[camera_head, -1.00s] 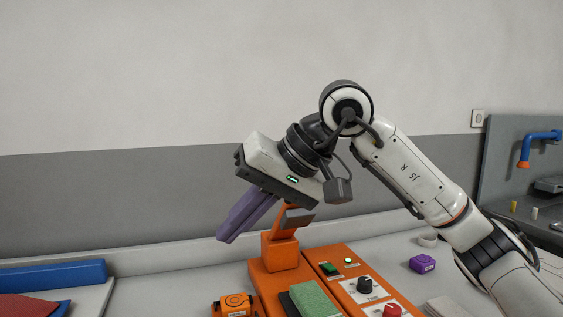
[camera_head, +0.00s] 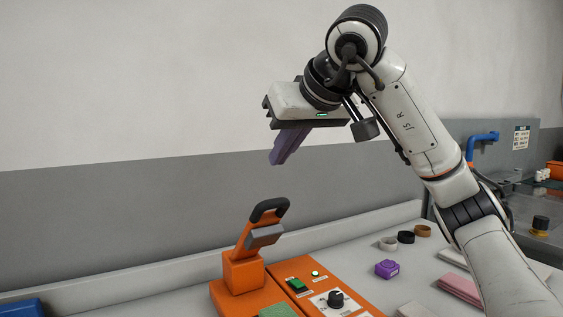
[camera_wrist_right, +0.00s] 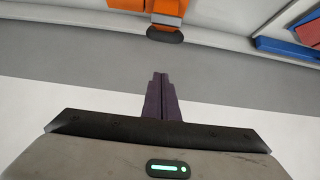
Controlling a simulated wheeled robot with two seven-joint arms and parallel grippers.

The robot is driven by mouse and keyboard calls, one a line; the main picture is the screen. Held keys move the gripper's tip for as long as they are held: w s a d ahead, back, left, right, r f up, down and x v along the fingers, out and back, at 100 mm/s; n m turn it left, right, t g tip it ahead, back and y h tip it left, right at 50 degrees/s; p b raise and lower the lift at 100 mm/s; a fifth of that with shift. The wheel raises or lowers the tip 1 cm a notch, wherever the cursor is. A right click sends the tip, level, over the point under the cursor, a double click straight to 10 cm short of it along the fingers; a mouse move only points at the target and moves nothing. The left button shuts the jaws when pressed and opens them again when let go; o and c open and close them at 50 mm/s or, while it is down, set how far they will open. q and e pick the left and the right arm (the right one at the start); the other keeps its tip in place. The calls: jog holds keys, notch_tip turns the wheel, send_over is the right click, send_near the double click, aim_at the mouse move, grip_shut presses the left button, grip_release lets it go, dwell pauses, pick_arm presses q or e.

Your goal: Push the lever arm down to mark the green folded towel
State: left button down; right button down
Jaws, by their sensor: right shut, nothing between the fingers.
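The orange press (camera_head: 238,285) stands on the counter with its lever arm (camera_head: 249,236) raised and tilted up to the right, ending in a black grip (camera_head: 271,209). A grey block sits on the lever's side. The green folded towel (camera_head: 278,311) shows only in part at the bottom edge of the head view. My right gripper (camera_head: 275,161), with purple fingers, is shut and empty, above the lever and apart from it. In the right wrist view, its fingers (camera_wrist_right: 160,82) point toward the lever's black grip (camera_wrist_right: 165,35), with a gap between. My left gripper is out of view.
The press's control panel (camera_head: 325,290) has a green switch, a lit green lamp and a black knob. A blue object (camera_head: 22,307) is at the lower left.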

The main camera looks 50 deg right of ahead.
jog(key=x, duration=0.7)
jog(key=shift+w+d+f, duration=0.1)
jog(key=shift+w+f, duration=0.05)
jog(key=shift+f, duration=0.45)
jog(key=shift+s+a+f, duration=0.25)
jog(key=shift+s+f, duration=0.15)
jog(key=shift+s, duration=0.3)
jog(key=shift+s+a+f, duration=0.2)
jog(key=shift+s+f, duration=0.15)
jog(key=shift+s, duration=0.4)
jog(key=shift+b, duration=0.3)
